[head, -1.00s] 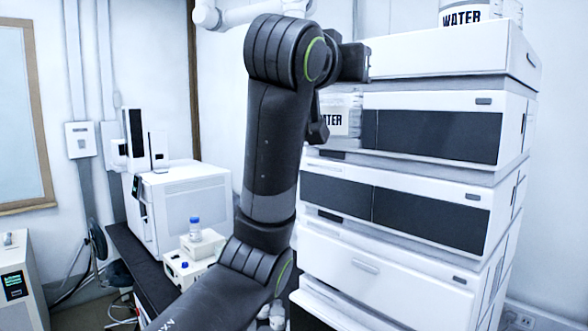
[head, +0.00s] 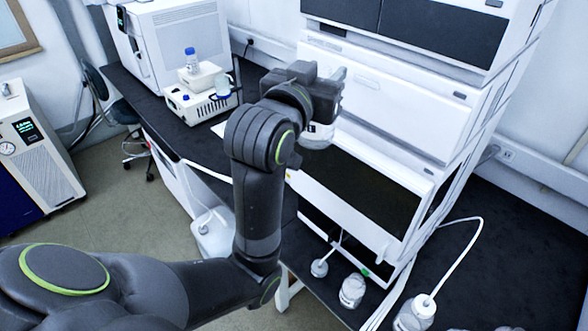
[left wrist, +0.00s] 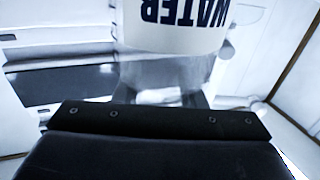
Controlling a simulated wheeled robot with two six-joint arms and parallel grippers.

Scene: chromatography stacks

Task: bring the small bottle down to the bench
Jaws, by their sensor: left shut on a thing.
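The small bottle is clear with a white WATER label. It shows in the left wrist view (left wrist: 175,28), where the lettering looks upside down. In the head view its lower part (head: 318,138) shows below my left gripper (head: 329,95), and the gripper hides most of the rest. My left gripper is shut on it and holds it in the air in front of the instrument stack (head: 385,110). The bench (head: 480,225) is a dark top below and around the stack. My right gripper is in neither current view.
Several clear bottles with tubing, one of them a glass bottle (head: 353,290), stand on the bench before the stack. A small white device (head: 205,98) with a blue-capped vial (head: 191,60) stands at the back left. Bare bench top shows right of the stack.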

